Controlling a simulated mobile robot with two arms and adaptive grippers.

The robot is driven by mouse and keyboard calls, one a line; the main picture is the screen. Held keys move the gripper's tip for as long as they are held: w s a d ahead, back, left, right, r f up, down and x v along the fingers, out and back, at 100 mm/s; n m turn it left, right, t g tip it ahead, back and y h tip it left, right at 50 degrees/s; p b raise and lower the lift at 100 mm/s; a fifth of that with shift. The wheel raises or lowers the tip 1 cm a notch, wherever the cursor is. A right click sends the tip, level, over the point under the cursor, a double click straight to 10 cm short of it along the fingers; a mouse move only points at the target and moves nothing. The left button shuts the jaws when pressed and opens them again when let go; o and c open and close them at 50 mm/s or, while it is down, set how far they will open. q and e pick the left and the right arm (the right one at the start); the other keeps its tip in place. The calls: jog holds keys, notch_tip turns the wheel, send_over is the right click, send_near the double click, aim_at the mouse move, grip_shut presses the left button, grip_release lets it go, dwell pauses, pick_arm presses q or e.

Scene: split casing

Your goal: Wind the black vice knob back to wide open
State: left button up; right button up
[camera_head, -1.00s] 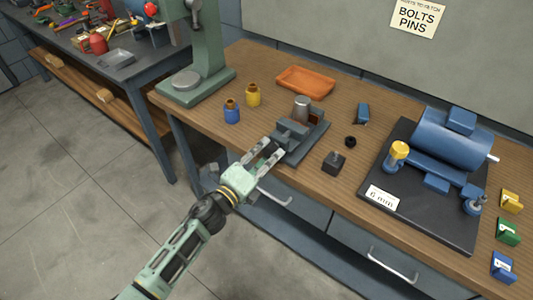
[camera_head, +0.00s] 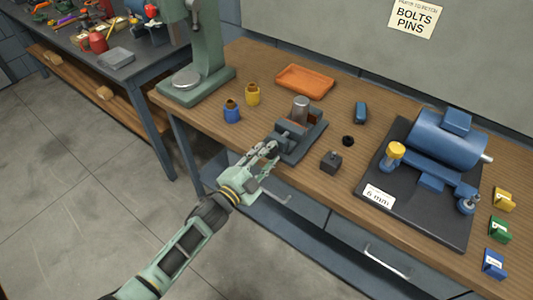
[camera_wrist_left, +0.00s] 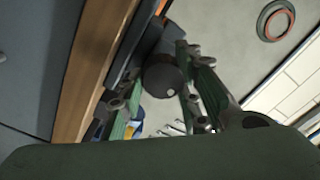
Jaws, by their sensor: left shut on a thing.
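The grey vice (camera_head: 298,138) sits at the front edge of the wooden bench, with a metal cylinder (camera_head: 300,109) standing upright at its jaws. My left gripper (camera_head: 268,151) is at the front end of the vice, where the black knob is. In the left wrist view the round black knob (camera_wrist_left: 163,80), with a small pale dot on its face, lies between the fingers of my left gripper (camera_wrist_left: 150,97). The gripper is shut on the knob. In the head view the fingers mostly hide the knob. My right gripper is not in view.
A dark block (camera_head: 331,162), a black ring (camera_head: 348,141) and a blue piece (camera_head: 361,112) lie right of the vice. A blue motor (camera_head: 447,138) fills the right side.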

pick_arm(q)
jog(key=shift+s+d+f+n+p, duration=0.1)
jog(key=shift+s+f+n+p, duration=0.1)
jog(key=shift+n, duration=0.85)
jog(key=shift+s+f+n+p, duration=0.1)
jog(key=shift+f+n+p, duration=0.1)
jog(key=shift+n, duration=0.85)
jog(key=o, duration=1)
jog(key=shift+d, duration=0.1)
jog(key=shift+o, duration=0.4)
jog(key=shift+r, duration=0.2)
jog(key=shift+w, duration=0.1)
jog(key=shift+r, duration=0.1)
jog(key=v, duration=1.2)
